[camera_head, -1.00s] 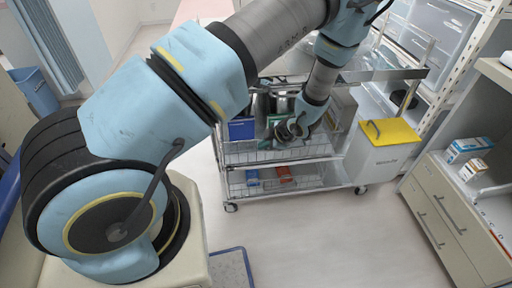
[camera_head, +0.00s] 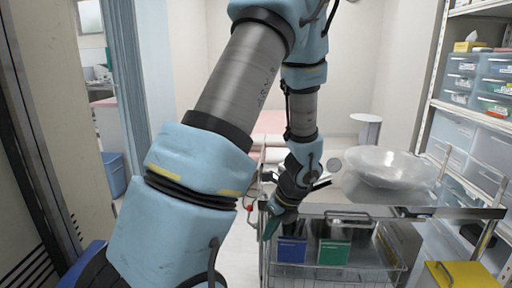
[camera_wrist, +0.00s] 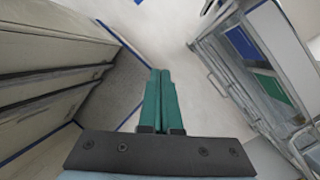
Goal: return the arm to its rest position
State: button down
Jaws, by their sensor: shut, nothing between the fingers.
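My arm reaches from the lower left up and across the head view, then bends down to the wrist. My gripper (camera_head: 271,224) points down beside the left end of the wire-basket trolley (camera_head: 345,274). In the wrist view its two green fingers (camera_wrist: 158,98) lie together, shut with nothing between them. The floor shows beyond the fingertips. From these views I cannot tell whether the gripper touches the trolley's edge.
A blue box (camera_head: 292,250) and a green box (camera_head: 333,252) stand in the trolley's basket. A clear basin (camera_head: 385,165) sits on its top. A yellow-lidded bin (camera_head: 458,275) is at right. In the wrist view, a beige cabinet (camera_wrist: 50,70) is on the left; floor lies between.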

jog(key=s+a+r+n+h, duration=0.2)
jog(key=a+r+n, duration=0.3)
jog(key=n, duration=0.9)
jog(key=s+a+r+n+h, duration=0.1)
jog(key=s+a+r+n, duration=0.2)
jog(key=n, duration=1)
notch_tip(320, 180, up, 4)
jog(key=shift+s+a+r+n+h, duration=0.2)
jog(key=shift+s+a+n+h, duration=0.2)
jog(key=shift+a, duration=0.8)
